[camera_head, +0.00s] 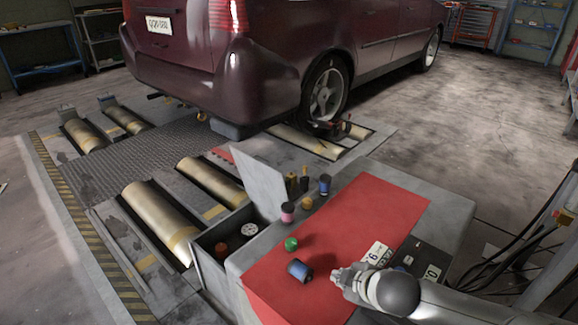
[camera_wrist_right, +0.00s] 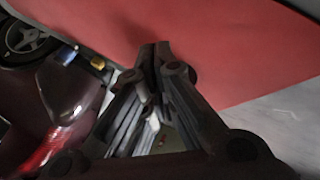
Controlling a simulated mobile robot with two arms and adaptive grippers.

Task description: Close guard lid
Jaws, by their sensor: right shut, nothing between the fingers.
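The guard lid, a flat grey panel (camera_head: 258,182), stands raised and tilted at the back of an open grey bin (camera_head: 208,272) beside the red-covered bench. A red round piece and a white-and-red round piece lie inside the bin. My right gripper (camera_head: 338,277) is over the front part of the red mat (camera_head: 350,220), to the right of the lid and apart from it. It is shut and empty; its closed fingertips (camera_wrist_right: 160,50) show against red in the right wrist view. My left gripper is not in view.
On the bench are a blue-and-black cylinder (camera_head: 299,270), a green ball (camera_head: 291,244), a pink spool (camera_head: 288,212), a blue can (camera_head: 325,185) and number cards (camera_head: 378,253). Brass rollers (camera_head: 158,216) lie left of the bin. A dark red car (camera_head: 260,60) stands behind.

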